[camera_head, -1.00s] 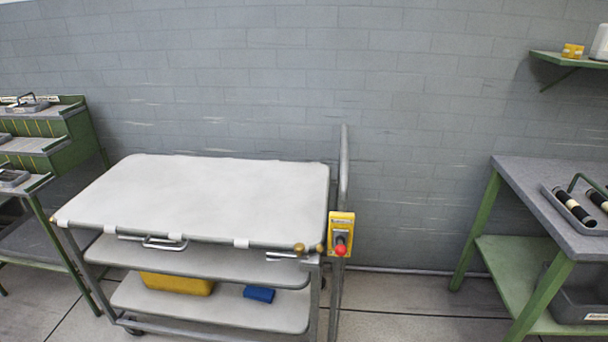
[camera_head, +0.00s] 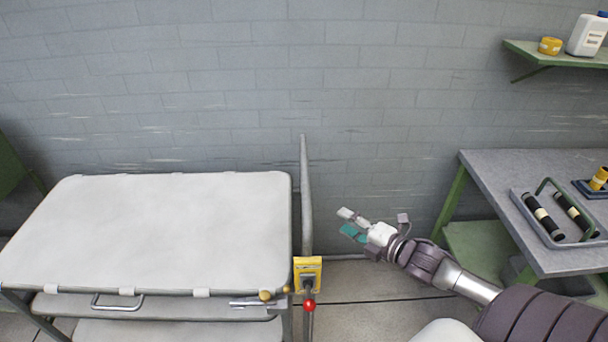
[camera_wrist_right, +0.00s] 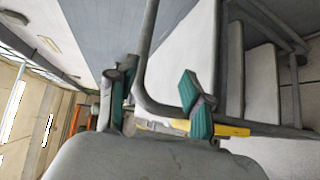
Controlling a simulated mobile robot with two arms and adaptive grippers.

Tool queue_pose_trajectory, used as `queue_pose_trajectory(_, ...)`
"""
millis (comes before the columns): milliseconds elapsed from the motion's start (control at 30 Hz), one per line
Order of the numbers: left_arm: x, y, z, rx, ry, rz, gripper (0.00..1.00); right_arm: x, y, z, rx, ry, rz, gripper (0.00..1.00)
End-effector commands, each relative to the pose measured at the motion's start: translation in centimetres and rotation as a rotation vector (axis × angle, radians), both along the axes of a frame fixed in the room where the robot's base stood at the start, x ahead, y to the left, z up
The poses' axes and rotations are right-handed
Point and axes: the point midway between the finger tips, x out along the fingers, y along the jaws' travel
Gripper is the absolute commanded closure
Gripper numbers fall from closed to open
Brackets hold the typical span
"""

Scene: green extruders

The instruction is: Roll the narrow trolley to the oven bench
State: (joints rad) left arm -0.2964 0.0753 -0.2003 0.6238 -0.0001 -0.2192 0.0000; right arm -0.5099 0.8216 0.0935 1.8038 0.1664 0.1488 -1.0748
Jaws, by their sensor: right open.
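The trolley (camera_head: 160,220) stands at the left of the head view, with a pale flat top and shelves below. Its upright grey handle bar (camera_head: 305,190) rises at its right end, with a yellow box and red knob (camera_head: 309,284) by it. My right gripper (camera_head: 347,223) is open and empty, a little to the right of the bar and apart from it. In the right wrist view, the bar (camera_wrist_right: 146,60) shows between the open fingers (camera_wrist_right: 158,98), beyond them. My left gripper is out of view. I cannot tell which bench is the oven bench.
A grey-topped bench with green legs (camera_head: 500,190) stands at the right, holding a tray with black rollers (camera_head: 555,232). A green wall shelf (camera_head: 560,56) hangs above it. Bare floor (camera_head: 350,290) lies between trolley and bench. A block wall (camera_head: 240,90) is behind.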

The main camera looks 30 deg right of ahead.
Motion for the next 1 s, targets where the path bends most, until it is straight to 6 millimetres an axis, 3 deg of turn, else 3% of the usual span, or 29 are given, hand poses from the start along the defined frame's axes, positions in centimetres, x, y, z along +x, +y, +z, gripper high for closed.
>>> queue_pose_trajectory(33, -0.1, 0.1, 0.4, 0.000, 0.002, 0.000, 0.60, 0.1, 0.5, 1.2, -0.017, -0.017, 0.021, 0.49)
queue_pose_trajectory(167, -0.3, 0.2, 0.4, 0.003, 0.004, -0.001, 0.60, 0.7, 1.0, 1.9, -0.031, -0.035, 0.035, 0.49)
queue_pose_trajectory(467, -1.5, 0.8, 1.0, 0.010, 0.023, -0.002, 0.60, 5.1, 1.9, 1.4, -0.029, -0.037, 0.031, 0.49)
queue_pose_trajectory(800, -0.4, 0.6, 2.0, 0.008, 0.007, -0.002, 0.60, 10.9, 3.2, 0.5, -0.028, -0.035, 0.031, 0.49)
queue_pose_trajectory(1000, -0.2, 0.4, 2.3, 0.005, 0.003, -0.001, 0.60, 12.9, 3.7, 0.0, -0.028, -0.033, 0.032, 0.49)
